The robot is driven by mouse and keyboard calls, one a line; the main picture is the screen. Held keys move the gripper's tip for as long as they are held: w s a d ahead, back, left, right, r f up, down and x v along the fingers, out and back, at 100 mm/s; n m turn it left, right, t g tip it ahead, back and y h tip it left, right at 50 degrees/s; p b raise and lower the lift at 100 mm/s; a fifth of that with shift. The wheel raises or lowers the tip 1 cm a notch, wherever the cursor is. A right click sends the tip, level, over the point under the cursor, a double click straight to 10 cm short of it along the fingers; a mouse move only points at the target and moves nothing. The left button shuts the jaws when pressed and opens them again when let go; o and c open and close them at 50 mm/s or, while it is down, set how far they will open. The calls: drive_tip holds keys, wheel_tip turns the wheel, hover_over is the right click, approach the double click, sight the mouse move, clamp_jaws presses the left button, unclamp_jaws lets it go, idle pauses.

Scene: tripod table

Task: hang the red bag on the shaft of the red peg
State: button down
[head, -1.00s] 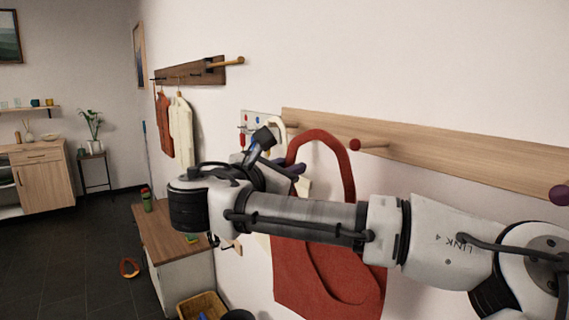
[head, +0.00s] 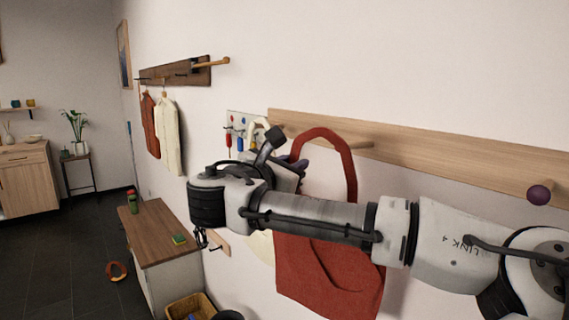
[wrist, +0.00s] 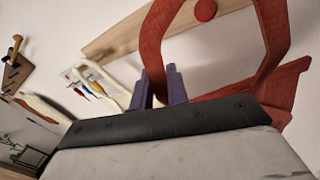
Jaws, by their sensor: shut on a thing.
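The red bag (head: 328,281) hangs from my gripper (head: 296,165) in front of the wall, its handle a tall open loop above my arm. In the wrist view my gripper (wrist: 162,88) is shut on the left strand of the bag's handle (wrist: 155,55). In the wrist view the red knob (wrist: 205,10) appears inside the loop's outline. I cannot tell whether the loop is around the peg. My arm hides the bag's middle.
A cream bag (head: 262,130) hangs at the rail's left end beside a tool board (head: 234,125). A bench (head: 160,238) and basket (head: 190,306) stand below left.

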drive_tip(key=w+d+f, duration=0.2)
drive_tip(key=w+d, duration=0.2)
drive_tip(key=d, duration=0.2)
drive_tip(key=shift+d, duration=0.15)
idle(0.6)
drive_tip(key=shift+w, duration=0.1)
idle(0.5)
